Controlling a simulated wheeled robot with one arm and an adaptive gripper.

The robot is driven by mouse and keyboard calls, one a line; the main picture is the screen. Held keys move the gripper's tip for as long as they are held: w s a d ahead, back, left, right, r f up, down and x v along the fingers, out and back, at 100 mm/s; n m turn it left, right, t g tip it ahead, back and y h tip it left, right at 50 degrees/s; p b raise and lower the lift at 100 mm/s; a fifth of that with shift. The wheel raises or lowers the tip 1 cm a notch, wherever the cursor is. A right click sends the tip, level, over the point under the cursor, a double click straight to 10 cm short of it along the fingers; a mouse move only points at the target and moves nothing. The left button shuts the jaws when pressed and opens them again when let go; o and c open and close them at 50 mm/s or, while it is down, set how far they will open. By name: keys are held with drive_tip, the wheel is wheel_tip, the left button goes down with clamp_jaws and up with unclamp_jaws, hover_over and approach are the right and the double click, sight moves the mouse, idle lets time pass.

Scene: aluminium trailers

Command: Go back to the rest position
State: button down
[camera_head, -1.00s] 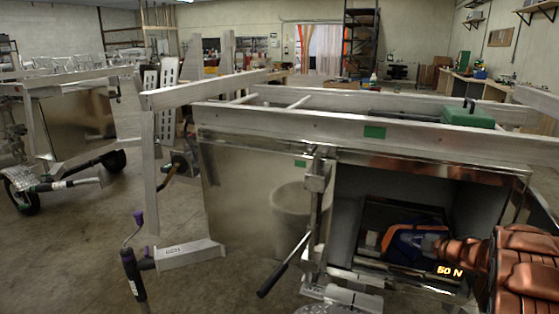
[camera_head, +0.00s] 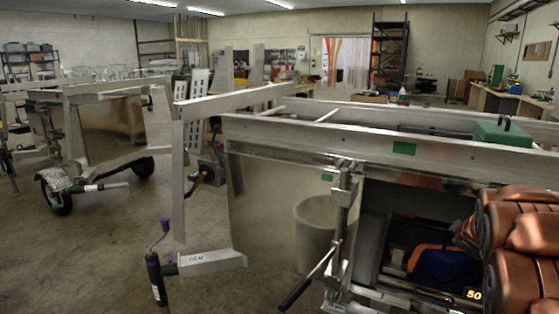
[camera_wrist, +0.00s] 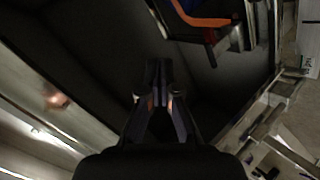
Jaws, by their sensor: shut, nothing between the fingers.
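My gripper (camera_wrist: 158,75) shows in the wrist view with its dark fingers closed together and nothing between them. It points into a dark compartment of the trailer. In the head view my gripper is hidden, and my copper-coloured arm covers the lower right corner. The near aluminium trailer (camera_head: 290,133) has an open compartment at its lower right. A blue and orange item (camera_head: 446,268) lies in that compartment, and its orange and blue edge shows at the top of the wrist view (camera_wrist: 200,18), apart from my fingers.
A green case (camera_head: 502,134) sits on top of the trailer. A jockey handle (camera_head: 295,294) and a hitch bar (camera_head: 211,262) stick out in front. A second trailer (camera_head: 105,130) stands at the left. Open floor (camera_head: 110,245) lies between the two trailers.

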drive_tip(key=s+a+f+m+g+y, duration=0.2)
drive_tip(key=s+a+g, duration=0.2)
drive_tip(key=s+a, duration=0.9)
drive_tip(key=s+a+f+m+g+y, duration=0.1)
drive_tip(key=s+a+m+g+y, duration=0.2)
drive_tip(key=s+a, duration=1.05)
drive_tip(key=s+a+f+m+g+y, duration=0.15)
drive_tip(key=s+a+g, duration=0.45)
drive_tip(key=s, duration=1.4)
wheel_tip(320, 180, up, 14)
drive_tip(key=w+t+p, duration=0.1)
drive_tip(key=p, duration=1.2)
drive_tip(key=shift+a+m+h+p, duration=0.25)
drive_tip(key=shift+m+h+p, duration=0.1)
drive_tip(key=shift+h, duration=0.1)
drive_tip(key=shift+r, duration=0.1)
